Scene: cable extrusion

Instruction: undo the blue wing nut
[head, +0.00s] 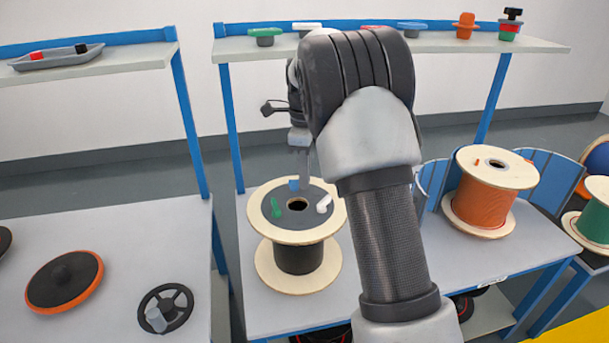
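The blue wing nut (294,184) is on the far side of the top of a spool (267,193), which has pale wooden flanges and a dark hub plate. A green wing nut (276,207) and a white wing nut (324,204) are also on this plate, around the centre hole. My gripper (302,172) points down just above and behind the blue wing nut. Its fingers are small and partly hidden by my arm, so I cannot tell their opening or whether they touch the nut.
The spool stands on a grey table (262,312). An orange spool (484,205) stands to the right. An orange-rimmed disc (64,280) and a black handwheel (165,308) lie on the left table. A shelf (450,44) with several small coloured parts spans behind my arm.

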